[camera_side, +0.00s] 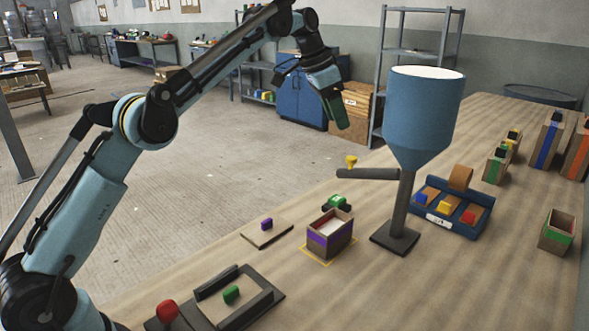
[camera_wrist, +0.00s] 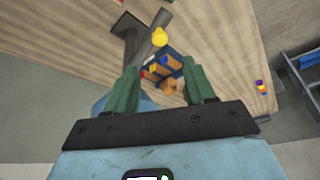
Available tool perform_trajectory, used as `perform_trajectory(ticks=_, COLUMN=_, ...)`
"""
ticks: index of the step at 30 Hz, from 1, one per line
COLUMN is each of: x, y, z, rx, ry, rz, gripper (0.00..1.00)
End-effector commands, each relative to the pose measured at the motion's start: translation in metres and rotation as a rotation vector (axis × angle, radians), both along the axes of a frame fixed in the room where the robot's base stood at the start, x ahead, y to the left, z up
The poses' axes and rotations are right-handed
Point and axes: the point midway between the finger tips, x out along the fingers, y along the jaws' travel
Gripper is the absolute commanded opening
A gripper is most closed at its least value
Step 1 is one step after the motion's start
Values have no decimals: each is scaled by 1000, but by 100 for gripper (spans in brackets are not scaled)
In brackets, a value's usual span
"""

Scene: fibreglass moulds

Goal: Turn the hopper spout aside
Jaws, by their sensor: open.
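The blue hopper (camera_side: 424,115) stands on a dark post and square base on the bench. Its spout (camera_side: 375,174), a dark grey bar, sticks out to the left of the post, with a yellow knob (camera_side: 351,162) on its outer end. My gripper (camera_side: 340,118) is up and to the left of the hopper, above the spout, with green fingers pointing down. In the wrist view the gripper (camera_wrist: 160,68) is open and empty. The spout (camera_wrist: 152,47) and yellow knob (camera_wrist: 160,37) show beyond the fingertips, apart from them. The gripper hides part of the hopper there.
A blue tray (camera_side: 437,221) with coloured blocks lies right of the post. A framed board (camera_side: 232,299) and red knob (camera_side: 167,311) are at front left. More boxes stand at right.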

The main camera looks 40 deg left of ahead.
Motion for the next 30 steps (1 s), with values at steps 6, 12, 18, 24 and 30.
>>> perform_trajectory(ticks=6, x=-5, y=3, z=12, rx=0, ry=0, rz=0, gripper=54)
perform_trajectory(ticks=12, x=-6, y=3, z=14, rx=0, ry=0, rz=0, gripper=54)
perform_trajectory(ticks=18, x=-6, y=3, z=14, rx=0, ry=0, rz=0, gripper=52)
perform_trajectory(ticks=24, x=-7, y=1, z=18, rx=14, ry=-26, rz=-32, gripper=22)
perform_trajectory(ticks=30, x=-19, y=-7, z=24, rx=73, ry=-122, rz=-158, gripper=0)
